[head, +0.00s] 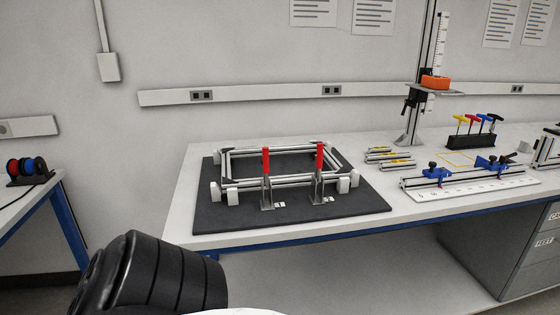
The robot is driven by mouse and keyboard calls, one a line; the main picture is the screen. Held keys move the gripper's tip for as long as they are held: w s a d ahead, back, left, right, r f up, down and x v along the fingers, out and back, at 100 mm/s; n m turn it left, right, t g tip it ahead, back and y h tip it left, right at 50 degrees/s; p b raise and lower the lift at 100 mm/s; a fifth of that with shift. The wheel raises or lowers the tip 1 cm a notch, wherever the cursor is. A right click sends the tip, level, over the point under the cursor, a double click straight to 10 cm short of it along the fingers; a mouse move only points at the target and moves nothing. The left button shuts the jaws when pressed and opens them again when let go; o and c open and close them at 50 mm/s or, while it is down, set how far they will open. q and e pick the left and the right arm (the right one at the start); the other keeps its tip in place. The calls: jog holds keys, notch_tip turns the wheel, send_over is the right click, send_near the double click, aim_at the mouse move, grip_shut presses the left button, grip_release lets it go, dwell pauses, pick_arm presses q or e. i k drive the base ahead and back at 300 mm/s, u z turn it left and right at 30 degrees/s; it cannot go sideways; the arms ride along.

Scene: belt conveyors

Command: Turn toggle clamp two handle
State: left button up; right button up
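Two toggle clamps with red handles stand at the front side of an aluminium frame (240,183) on a dark mat (220,218). The left clamp handle (266,161) and the right clamp handle (320,156) both point upright. A small white label (280,205) lies beside the left clamp and another label (328,200) beside the right one. Their print is too small to read, so I cannot tell which clamp is number two. Neither of my grippers is in view. A black ribbed part of my own arm shows at the lower left, apart from the clamps.
The white workbench (250,238) has free room around the mat. To the right are short metal profiles (388,158), a rail with blue clamps (455,177), colored-handle tools (477,130) and a vertical stand (412,125). A side table with spools (27,170) is at left.

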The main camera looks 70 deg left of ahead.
aim_at(320, 146)
jog(key=k, duration=0.55)
jog(key=u, duration=0.8)
